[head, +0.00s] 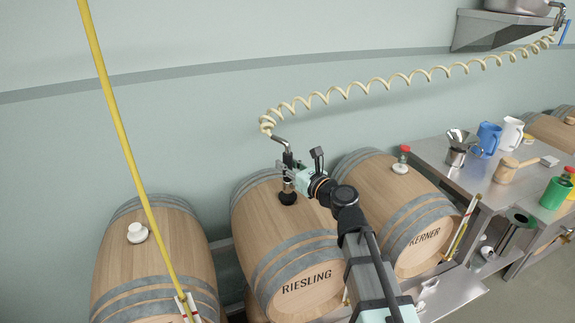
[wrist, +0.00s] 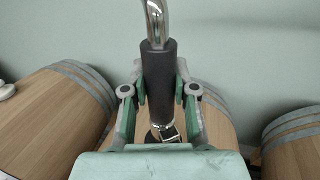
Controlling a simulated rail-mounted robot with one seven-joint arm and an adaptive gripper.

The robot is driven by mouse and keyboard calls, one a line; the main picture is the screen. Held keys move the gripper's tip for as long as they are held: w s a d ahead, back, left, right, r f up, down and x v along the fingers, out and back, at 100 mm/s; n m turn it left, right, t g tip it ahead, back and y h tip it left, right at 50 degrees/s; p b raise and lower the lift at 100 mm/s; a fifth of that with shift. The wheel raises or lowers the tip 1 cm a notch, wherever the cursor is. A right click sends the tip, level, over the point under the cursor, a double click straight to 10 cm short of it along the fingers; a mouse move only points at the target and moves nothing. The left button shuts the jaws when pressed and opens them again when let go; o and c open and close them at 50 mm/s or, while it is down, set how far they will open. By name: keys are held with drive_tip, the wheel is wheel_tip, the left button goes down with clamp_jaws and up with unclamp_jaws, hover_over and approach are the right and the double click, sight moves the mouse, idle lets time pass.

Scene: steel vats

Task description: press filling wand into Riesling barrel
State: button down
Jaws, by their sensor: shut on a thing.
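The filling wand (head: 288,165) stands upright over the top of the Riesling barrel (head: 295,255), its coiled cream hose running off from its bent upper end. In the wrist view the wand's dark grip (wrist: 158,85) sits between the fingers of my gripper (wrist: 158,95), which is shut on it. My gripper also shows in the head view (head: 292,172), above the barrel. A black round piece (head: 287,198) at the wand's lower end is at the barrel's top. I cannot tell how deep the wand's tip sits, as the bunghole is hidden.
The Kerner barrel (head: 390,205) stands close on the right, with a red-topped white bung (head: 401,163). Another barrel (head: 165,255) with a white bung (head: 137,232) stands left. A yellow pole (head: 130,150) crosses the left side. A steel table (head: 465,180) with jugs is at right.

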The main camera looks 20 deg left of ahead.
drive_tip(key=shift+f, duration=0.35)
drive_tip(key=c, duration=0.8)
unclamp_jaws()
drive_tip(key=shift+d, duration=0.1)
drive_tip(key=v, duration=1.2)
